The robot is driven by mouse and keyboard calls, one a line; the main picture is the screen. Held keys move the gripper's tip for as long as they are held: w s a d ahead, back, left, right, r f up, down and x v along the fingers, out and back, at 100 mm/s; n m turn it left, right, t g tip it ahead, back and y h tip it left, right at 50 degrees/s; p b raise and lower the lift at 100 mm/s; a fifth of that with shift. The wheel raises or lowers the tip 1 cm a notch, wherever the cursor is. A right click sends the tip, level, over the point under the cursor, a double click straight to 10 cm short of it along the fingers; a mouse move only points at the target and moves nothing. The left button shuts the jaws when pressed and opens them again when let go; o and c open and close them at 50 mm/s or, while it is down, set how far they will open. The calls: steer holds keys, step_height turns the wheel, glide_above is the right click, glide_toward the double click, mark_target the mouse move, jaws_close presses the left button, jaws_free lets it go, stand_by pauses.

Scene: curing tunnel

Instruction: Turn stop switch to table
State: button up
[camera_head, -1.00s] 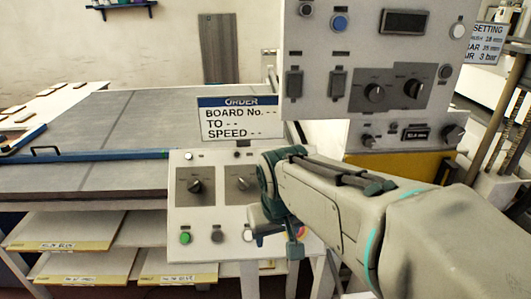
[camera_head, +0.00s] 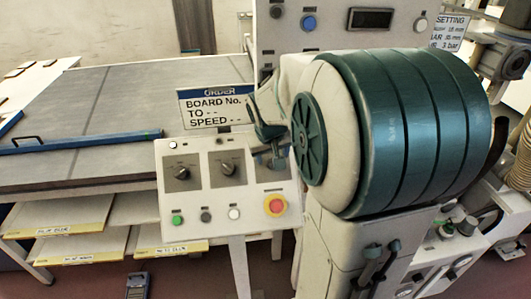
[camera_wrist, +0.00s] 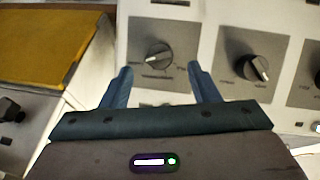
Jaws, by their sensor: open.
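The lower white control panel (camera_head: 205,205) has a row of dark rotary switches. The left switch (camera_head: 183,173) and the middle switch (camera_head: 228,169) show in the head view; the panel's right part is partly hidden by my gripper (camera_head: 268,145). In the wrist view, one rotary switch (camera_wrist: 158,55) with a white pointer mark lies just beyond and between the fingertips of my open gripper (camera_wrist: 158,80). A second switch (camera_wrist: 253,67) is to its right, outside the fingers. No contact shows. The switch labels are too small to read, so I cannot tell which is the stop switch.
A red button on a yellow base (camera_head: 275,205) and a green button (camera_head: 178,220) sit low on the panel. The order sign (camera_head: 215,106) stands behind it. The upper cabinet (camera_head: 285,35) rises behind my arm. A grey table (camera_head: 100,110) with a blue bar extends left.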

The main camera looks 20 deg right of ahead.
steer(key=shift+p+x, duration=0.3)
steer(key=shift+x, duration=2.2)
steer(key=shift+c, duration=0.3)
steer(key=c, duration=0.9)
